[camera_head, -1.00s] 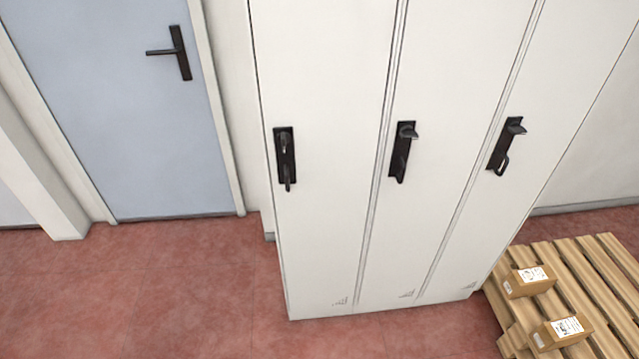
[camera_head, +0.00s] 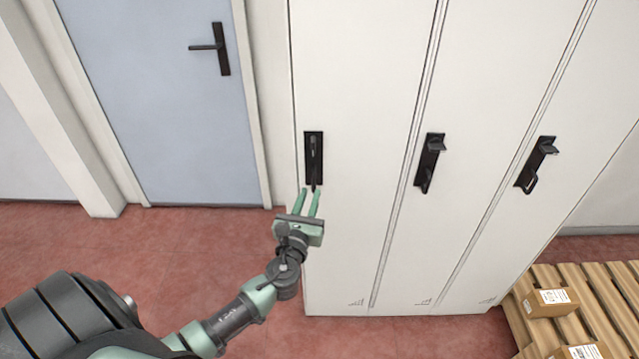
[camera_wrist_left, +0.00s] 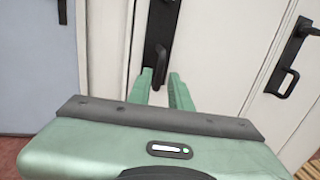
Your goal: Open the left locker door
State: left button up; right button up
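The left locker door (camera_head: 355,85) is white and looks shut. Its black handle (camera_head: 314,158) sits near the door's left edge; it also shows in the left wrist view (camera_wrist_left: 161,30). My left gripper (camera_head: 309,194) is just below this handle, its two green fingers pointing up at it. In the left wrist view the fingers (camera_wrist_left: 160,82) are apart, with the lower end of the handle showing between and beyond them. I cannot tell whether they touch it. My right gripper is in neither view.
Two more locker doors with black handles (camera_head: 430,162) (camera_head: 537,164) stand to the right. A blue room door (camera_head: 155,100) is at the left. A wooden pallet (camera_head: 572,280) with cardboard boxes (camera_head: 550,302) lies at the lower right. Red floor (camera_head: 180,260) is clear at the left.

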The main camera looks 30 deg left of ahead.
aim_at(313, 187)
pick_arm(q)
jog(key=x, duration=0.5)
jog(key=shift+w, duration=0.15)
grip_shut()
jog(key=shift+f, duration=0.1)
dwell(1.2)
